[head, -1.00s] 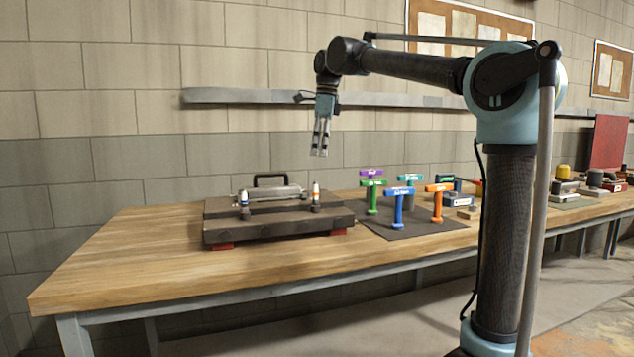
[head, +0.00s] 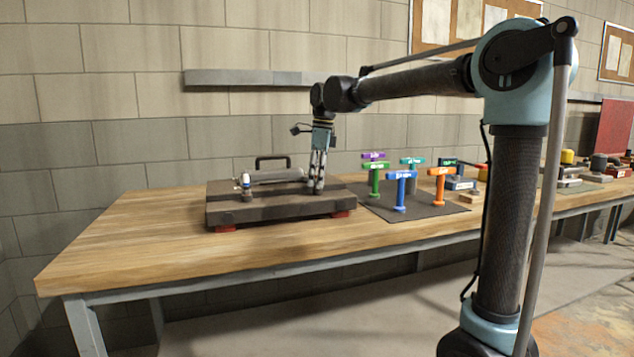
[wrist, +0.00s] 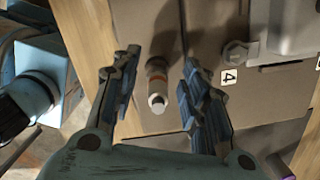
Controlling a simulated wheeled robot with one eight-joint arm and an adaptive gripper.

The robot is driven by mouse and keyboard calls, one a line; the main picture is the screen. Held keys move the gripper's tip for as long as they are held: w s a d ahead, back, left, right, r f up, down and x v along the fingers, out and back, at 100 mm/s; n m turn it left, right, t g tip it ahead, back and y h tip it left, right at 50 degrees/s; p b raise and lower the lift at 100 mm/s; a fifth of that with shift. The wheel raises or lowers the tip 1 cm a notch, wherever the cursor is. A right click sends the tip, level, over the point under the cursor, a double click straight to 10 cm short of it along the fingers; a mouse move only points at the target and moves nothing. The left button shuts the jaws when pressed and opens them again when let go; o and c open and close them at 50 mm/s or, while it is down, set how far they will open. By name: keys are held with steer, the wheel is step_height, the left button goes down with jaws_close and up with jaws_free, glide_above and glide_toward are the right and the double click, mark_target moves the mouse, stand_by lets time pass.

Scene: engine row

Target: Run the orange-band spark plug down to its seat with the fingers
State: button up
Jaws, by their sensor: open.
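The orange-band spark plug (wrist: 157,78) stands in the dark engine block (head: 290,207), between the spread fingers of my gripper (wrist: 160,62) in the wrist view. It has a white end and an orange ring. A gap shows on both sides of it, so neither finger appears to touch it. In the head view my gripper (head: 317,186) is low over the right part of the block, and its fingers hide this plug. My gripper is open and empty.
Another plug with a blue band (head: 246,181) stands at the block's left. A silver cover with a black handle (head: 272,160) lies behind. A tag marked 4 (wrist: 229,77) is beside a bolt. Several coloured T-handle tools (head: 401,188) stand on a dark mat to the right.

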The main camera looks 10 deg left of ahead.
steer(key=shift+a+f, duration=0.1)
steer(key=shift+f, duration=0.4)
jaws_close()
steer(key=m, duration=0.7)
steer(key=shift+t, duration=0.4)
steer(key=shift+f, duration=0.1)
jaws_free()
steer(key=shift+w, duration=0.1)
